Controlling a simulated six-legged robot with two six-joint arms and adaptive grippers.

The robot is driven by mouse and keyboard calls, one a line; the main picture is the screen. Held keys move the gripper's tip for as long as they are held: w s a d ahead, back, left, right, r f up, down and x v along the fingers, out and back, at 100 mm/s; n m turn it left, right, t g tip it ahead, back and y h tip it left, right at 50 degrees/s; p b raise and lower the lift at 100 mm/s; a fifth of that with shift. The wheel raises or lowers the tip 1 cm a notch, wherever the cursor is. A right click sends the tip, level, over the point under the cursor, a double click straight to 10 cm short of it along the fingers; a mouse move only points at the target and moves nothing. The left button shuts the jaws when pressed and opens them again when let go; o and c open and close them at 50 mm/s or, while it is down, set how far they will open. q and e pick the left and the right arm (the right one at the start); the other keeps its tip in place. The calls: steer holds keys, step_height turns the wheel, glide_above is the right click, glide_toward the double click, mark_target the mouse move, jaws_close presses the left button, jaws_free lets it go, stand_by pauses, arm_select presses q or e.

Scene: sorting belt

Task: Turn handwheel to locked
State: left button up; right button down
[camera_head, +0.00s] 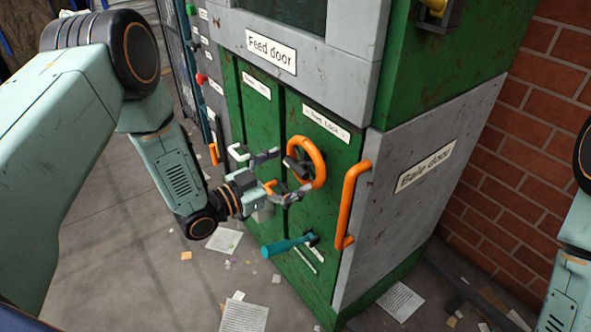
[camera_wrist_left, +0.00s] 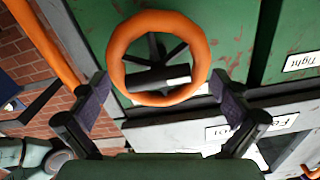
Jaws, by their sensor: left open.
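The orange handwheel (camera_head: 320,162) with dark spokes and hub is mounted on the green front panel of the machine, below a small white label. It also fills the upper middle of the left wrist view (camera_wrist_left: 118,42), where a dark bar with a pale tag crosses its hub. My left gripper (camera_head: 290,172) is open in front of the wheel. In the left wrist view its two dark fingers (camera_wrist_left: 162,90) stand apart on either side of the wheel's lower part, with no clear contact. The wheel's lock state cannot be told. My right gripper is out of view.
An orange vertical handle (camera_head: 349,205) is on the grey bale door (camera_head: 405,215) right of the wheel. A teal-handled lever (camera_head: 287,245) sticks out below. A white handle (camera_head: 238,152) is left. Papers (camera_head: 243,316) litter the floor; a brick wall (camera_head: 530,110) is right.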

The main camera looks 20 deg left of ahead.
arm_select(q)
steer(key=shift+w+d+r, duration=0.15)
steer(key=shift+w+d, duration=0.2)
steer(key=shift+d, duration=0.25)
steer(key=shift+a, duration=0.1)
steer(key=shift+w, duration=0.1)
steer(key=shift+c, duration=0.5)
steer(key=c, duration=0.9)
